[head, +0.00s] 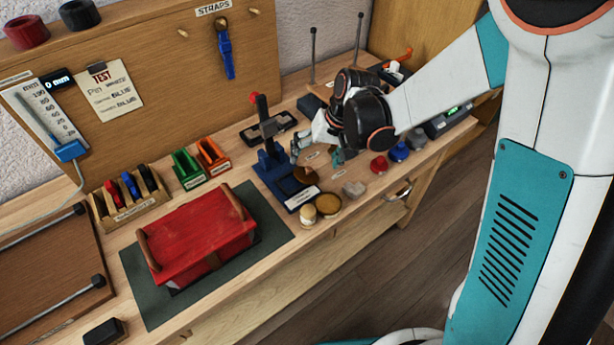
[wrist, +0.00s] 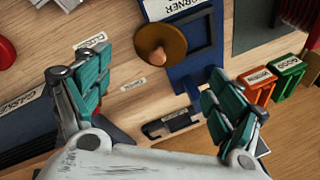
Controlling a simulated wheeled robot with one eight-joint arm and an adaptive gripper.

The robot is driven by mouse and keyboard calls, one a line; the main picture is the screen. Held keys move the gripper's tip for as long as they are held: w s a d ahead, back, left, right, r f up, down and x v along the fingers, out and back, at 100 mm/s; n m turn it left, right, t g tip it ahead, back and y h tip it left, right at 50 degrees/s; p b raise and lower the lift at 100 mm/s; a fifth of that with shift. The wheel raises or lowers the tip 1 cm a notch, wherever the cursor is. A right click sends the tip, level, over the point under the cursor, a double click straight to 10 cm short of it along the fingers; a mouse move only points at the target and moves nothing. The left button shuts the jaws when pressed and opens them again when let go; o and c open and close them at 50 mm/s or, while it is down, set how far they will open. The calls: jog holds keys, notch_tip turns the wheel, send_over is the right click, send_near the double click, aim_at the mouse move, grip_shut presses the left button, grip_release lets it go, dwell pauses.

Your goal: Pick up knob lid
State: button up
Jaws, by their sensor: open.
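The knob lid (wrist: 174,37) is a brown disc with a lighter rounded knob, seen from above in the wrist view.
The blue press (head: 268,150) stands upright close to my gripper. Red (head: 378,164) and blue (head: 399,151) round pieces sit to the right. A red box (head: 200,235) is left.

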aim_at(309, 169)
jog(key=b+x, duration=0.3)
jog(key=x, duration=0.3)
jog(key=shift+s+f, duration=0.1)
jog(key=shift+f, duration=0.15)
jog(key=c, duration=1)
